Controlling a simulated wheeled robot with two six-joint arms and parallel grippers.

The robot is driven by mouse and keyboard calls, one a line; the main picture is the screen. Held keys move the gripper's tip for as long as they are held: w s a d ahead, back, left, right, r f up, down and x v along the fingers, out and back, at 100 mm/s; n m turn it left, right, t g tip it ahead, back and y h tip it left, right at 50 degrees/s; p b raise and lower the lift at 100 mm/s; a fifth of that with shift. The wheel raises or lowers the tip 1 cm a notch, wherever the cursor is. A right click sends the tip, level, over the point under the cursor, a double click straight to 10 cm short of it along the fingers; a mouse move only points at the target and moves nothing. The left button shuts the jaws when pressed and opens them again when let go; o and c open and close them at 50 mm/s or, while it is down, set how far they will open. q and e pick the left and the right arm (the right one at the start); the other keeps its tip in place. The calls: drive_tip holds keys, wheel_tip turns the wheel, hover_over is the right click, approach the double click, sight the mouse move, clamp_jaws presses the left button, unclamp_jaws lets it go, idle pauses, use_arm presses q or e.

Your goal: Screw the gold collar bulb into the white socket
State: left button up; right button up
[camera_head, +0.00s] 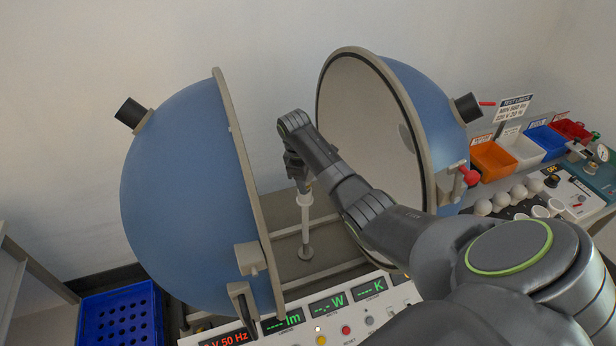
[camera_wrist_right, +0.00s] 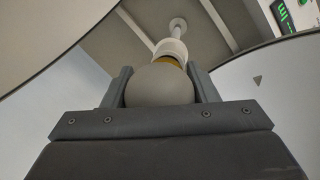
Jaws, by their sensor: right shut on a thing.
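My right gripper (camera_head: 301,181) reaches in between the two halves of the open blue sphere, above the white socket (camera_head: 305,204). In the right wrist view the gripper (camera_wrist_right: 164,86) is shut on the round, pale globe of the bulb (camera_wrist_right: 160,87). Part of its gold collar (camera_wrist_right: 173,61) shows between the globe and the rim of the white socket (camera_wrist_right: 172,47). The collar lines up with the socket and appears at its mouth; how deep it sits I cannot tell. In the head view my gripper mostly hides the bulb. My left gripper is not in view.
The blue sphere halves (camera_head: 180,195) (camera_head: 428,110) stand close on both sides of my right arm. A display panel (camera_head: 320,312) runs along the front. Several white globe bulbs (camera_head: 518,192) and coloured bins (camera_head: 493,158) are at the right. A blue crate (camera_head: 122,312) is at lower left.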

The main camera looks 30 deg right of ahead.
drive_tip(key=m, duration=0.3)
drive_tip(key=shift+w+a+r+m, duration=0.15)
drive_tip(key=shift+w+a+m, duration=0.05)
drive_tip(key=shift+a+m, duration=0.1)
drive_tip(key=m, duration=0.2)
drive_tip(key=m+g, duration=0.1)
drive_tip(key=m, duration=0.1)
drive_tip(key=shift+s+f+m+y, duration=0.2)
drive_tip(key=shift+m+y, duration=0.1)
drive_tip(key=o, duration=0.7)
drive_tip(key=shift+o, duration=0.8)
drive_tip(key=shift+s+a+r, duration=0.1)
drive_tip(key=shift+a, duration=0.05)
